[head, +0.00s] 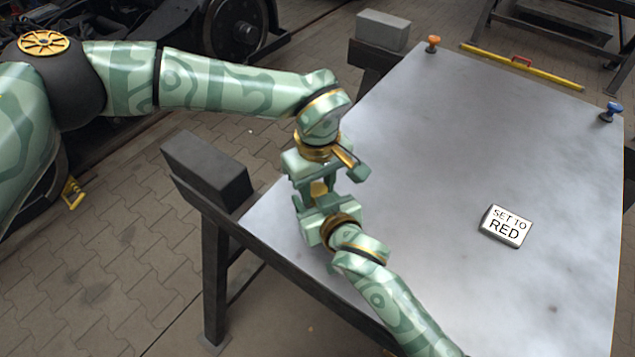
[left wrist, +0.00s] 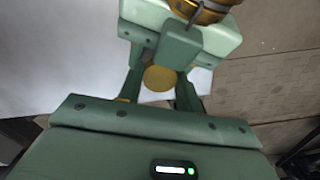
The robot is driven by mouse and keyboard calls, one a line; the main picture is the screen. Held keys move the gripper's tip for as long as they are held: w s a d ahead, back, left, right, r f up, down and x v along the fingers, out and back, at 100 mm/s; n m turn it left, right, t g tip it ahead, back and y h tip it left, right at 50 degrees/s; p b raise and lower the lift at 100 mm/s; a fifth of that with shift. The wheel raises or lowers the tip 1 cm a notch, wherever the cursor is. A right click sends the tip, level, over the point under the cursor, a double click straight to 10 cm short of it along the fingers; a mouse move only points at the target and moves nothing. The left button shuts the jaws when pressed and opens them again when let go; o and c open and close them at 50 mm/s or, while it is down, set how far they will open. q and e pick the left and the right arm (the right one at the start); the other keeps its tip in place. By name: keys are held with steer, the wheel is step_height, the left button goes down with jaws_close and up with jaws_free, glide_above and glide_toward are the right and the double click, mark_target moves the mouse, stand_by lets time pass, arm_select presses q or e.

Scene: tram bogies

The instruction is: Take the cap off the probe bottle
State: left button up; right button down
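My left gripper (head: 319,182) points down over the left part of the table, its fingers apart with a small yellow round piece (head: 318,189) between them. In the left wrist view the yellow piece (left wrist: 160,78) shows as a disc between the two green fingers; I cannot tell whether they press on it. It may be the cap, but the bottle itself is not clearly visible. My right gripper (head: 325,207) faces the left one from just below, very close. Its fingers are largely hidden, and I cannot tell what it holds.
The grey metal table (head: 420,170) is mostly clear. A "SET TO RED" sign block (head: 505,226) lies on it. An orange knob (head: 433,43), a blue knob (head: 611,112) and a yellow level (head: 522,66) are along the far edge. A dark block (head: 207,168) stands at the left.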

arm_select(q)
steer(key=shift+c, duration=0.6)
steer(key=n, duration=0.3)
steer(key=o, duration=1.1)
steer(key=shift+r, duration=0.1)
steer(key=shift+n, duration=0.7)
step_height(320, 180, up, 8)
steer(key=shift+r, duration=0.1)
steer(key=c, duration=0.3)
step_height(320, 180, down, 8)
steer(key=shift+r, duration=0.1)
